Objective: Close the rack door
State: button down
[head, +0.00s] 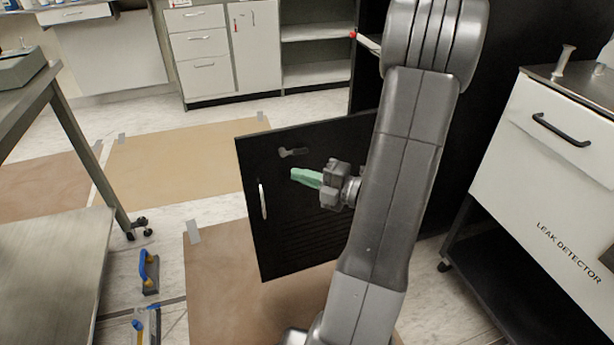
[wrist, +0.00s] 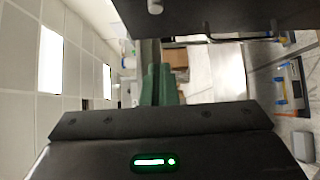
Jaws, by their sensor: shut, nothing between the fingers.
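The black rack door (head: 285,225) stands swung open in the head view, with a silver bar handle (head: 262,201) near its left edge. The dark rack (head: 500,85) is behind my arm, which hides the door's right side. My gripper (head: 298,175) has green fingers, shut and empty. It is in front of the door's visible face, right of the handle; a reflection shows on the panel. I cannot tell whether it touches. In the wrist view the green fingers (wrist: 158,86) are together, and a dark panel (wrist: 215,14), likely the door, crosses the top.
A white leak detector cart (head: 545,165) stands at right. A metal table (head: 45,260) is at left, with blue-handled tools (head: 149,272) on the floor beside it. Brown mats (head: 190,160) lie flat on the floor. White cabinets (head: 205,60) line the back.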

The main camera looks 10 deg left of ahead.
jog(key=b, duration=0.2)
send_near(259, 155)
jog(key=s+a, duration=0.3)
jog(key=w+a, duration=0.1)
jog(key=w+a+b, duration=0.1)
jog(key=w, duration=0.1)
jog(key=shift+w+a+f, duration=0.1)
jog(key=shift+f, duration=0.1)
jog(key=shift+w+a+r+b, duration=0.15)
jog(key=shift+w+a+b, duration=0.15)
jog(key=shift+w, duration=0.1)
jog(key=shift+w, duration=0.1)
